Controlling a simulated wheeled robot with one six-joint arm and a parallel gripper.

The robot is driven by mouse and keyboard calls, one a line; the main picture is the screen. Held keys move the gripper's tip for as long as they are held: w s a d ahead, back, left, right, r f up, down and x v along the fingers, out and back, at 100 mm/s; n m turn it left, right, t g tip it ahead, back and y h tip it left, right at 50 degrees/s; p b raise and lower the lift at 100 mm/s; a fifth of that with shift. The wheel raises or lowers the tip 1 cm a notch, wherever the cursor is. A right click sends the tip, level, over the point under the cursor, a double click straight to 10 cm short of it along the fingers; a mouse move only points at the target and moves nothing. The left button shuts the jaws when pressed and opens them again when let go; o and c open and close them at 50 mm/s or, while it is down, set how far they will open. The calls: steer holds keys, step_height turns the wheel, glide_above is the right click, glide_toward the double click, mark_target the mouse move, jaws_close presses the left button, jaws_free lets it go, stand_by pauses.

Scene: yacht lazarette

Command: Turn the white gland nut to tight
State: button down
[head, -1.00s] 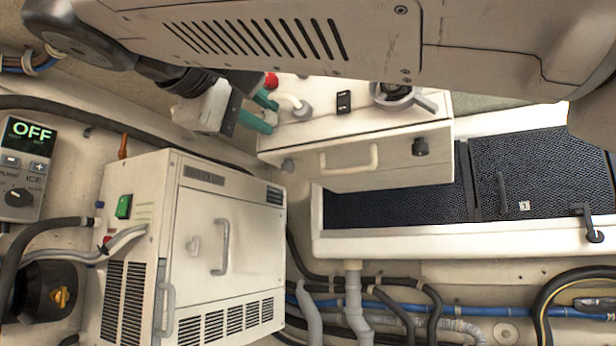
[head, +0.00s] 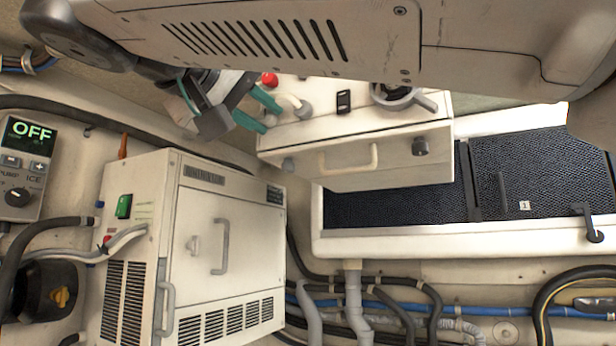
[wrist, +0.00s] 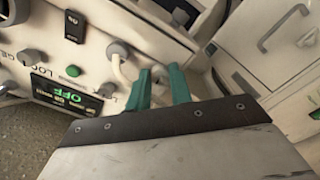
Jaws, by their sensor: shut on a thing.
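My gripper (head: 267,114) is at the left end of the white cabinet top in the head view, with its two green fingers pointing at the panel. How tight the nut is cannot be seen.
The white cabinet (head: 400,155) has a handle and a black latch. A red knob (head: 270,79) and a black switch (head: 344,101) sit near the fingers. A white box unit (head: 205,240) stands below left. A lit display (wrist: 75,98) reads OFF.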

steer(key=shift+f, duration=0.1)
steer(key=c, duration=1.3)
jaws_free()
steer(key=shift+o, duration=0.2)
steer(key=shift+s+a, duration=0.1)
steer(key=v, duration=0.7)
steer(key=shift+s, duration=0.35)
steer(key=shift+a, duration=0.15)
